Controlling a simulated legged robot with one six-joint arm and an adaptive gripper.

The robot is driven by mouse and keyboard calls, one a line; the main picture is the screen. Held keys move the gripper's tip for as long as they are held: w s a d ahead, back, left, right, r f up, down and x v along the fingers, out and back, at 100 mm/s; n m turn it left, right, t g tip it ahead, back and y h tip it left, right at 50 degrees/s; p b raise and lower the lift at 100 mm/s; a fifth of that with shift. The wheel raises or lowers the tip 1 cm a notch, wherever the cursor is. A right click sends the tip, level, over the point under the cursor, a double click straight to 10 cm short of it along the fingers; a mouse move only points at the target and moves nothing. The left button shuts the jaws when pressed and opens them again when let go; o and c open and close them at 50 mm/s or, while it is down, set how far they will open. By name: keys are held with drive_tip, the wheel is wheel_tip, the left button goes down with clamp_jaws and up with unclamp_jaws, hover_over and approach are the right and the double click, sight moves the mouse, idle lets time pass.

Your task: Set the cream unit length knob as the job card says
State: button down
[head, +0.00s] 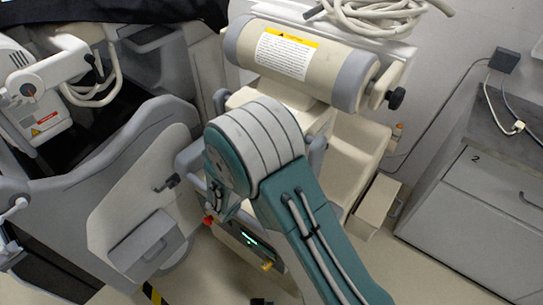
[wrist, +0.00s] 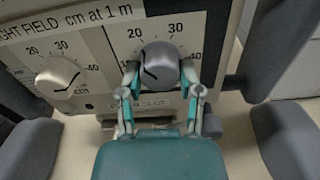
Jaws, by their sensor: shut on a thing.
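The cream unit (head: 345,150) stands behind my teal arm in the head view. In the wrist view its cream panel (wrist: 30,62) carries a label reading "...GHT FIELD cm at 1 m" and two dial knobs. My gripper (wrist: 160,88) has its fingers on both sides of the dark grey right knob (wrist: 160,62), shut on it. Figures 20, 30 and 40 show around that knob; 40 is partly covered. A short mark on its face lies left of centre. The pale left knob (wrist: 58,78) is apart from the fingers. The lettering below the held knob is partly hidden, so I cannot read its name.
A cream cylinder with grey ends (head: 300,62) bears a printed sheet with a yellow strip (head: 286,53), too small to read. A grey-sided machine (head: 130,170) stands at left. A cabinet marked 2 (head: 480,200) stands at right, with bare floor before it.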

drive_tip(key=shift+w+a+m, duration=0.1)
drive_tip(key=shift+m, duration=0.9)
drive_tip(key=shift+c, duration=1.3)
unclamp_jaws()
drive_tip(key=v, duration=1.2)
drive_tip(key=shift+a+f, duration=0.1)
